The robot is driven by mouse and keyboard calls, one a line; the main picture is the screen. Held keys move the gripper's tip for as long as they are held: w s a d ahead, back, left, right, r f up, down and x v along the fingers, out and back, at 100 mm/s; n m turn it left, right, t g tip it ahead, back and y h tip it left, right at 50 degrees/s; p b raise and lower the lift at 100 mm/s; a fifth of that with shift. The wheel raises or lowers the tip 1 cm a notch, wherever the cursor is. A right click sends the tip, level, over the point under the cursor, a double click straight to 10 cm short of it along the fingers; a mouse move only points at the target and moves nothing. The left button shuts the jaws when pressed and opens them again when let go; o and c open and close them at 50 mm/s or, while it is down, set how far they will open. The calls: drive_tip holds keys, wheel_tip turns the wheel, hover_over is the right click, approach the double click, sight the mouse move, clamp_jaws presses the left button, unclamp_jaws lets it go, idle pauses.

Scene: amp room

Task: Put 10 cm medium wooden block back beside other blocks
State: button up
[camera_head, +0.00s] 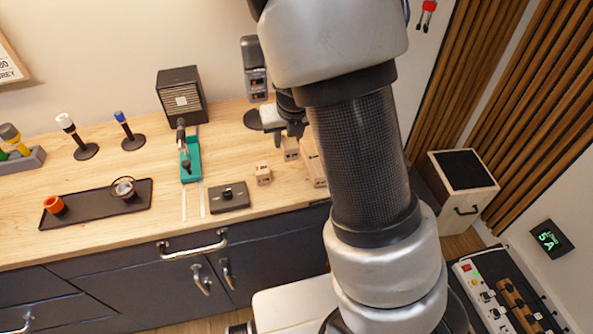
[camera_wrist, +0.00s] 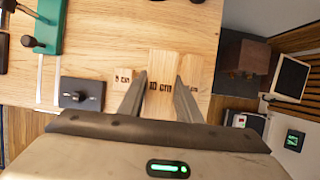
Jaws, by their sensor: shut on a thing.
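The 10 cm wooden block (camera_wrist: 163,66) is pale wood with a dark "10 cm" marking. In the wrist view it stands between the two fingers of my gripper (camera_wrist: 162,78), which is shut on it. A smaller block (camera_wrist: 122,76) lies to its left with a gap between. A longer block (camera_wrist: 201,66) is close on its right, partly behind the right finger. In the head view the small block (camera_head: 263,174) and the long block (camera_head: 315,166) sit on the counter; the held block (camera_head: 290,149) shows below my gripper (camera_head: 291,128), partly hidden by my arm.
The wooden counter (camera_head: 110,175) ends at its right edge just past the blocks. A dark knobbed box (camera_head: 229,197) and a teal holder (camera_head: 190,160) stand to the left. A black tray (camera_head: 95,206) lies farther left. A speaker (camera_head: 180,95) stands behind.

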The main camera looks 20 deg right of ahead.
sight(287, 169)
wheel_tip(287, 169, down, 10)
drive_tip(key=b, duration=0.5)
drive_tip(key=shift+r, duration=0.1)
drive_tip(key=shift+f, duration=0.2)
drive_tip(key=o, duration=1.2)
drive_tip(key=shift+r, duration=0.1)
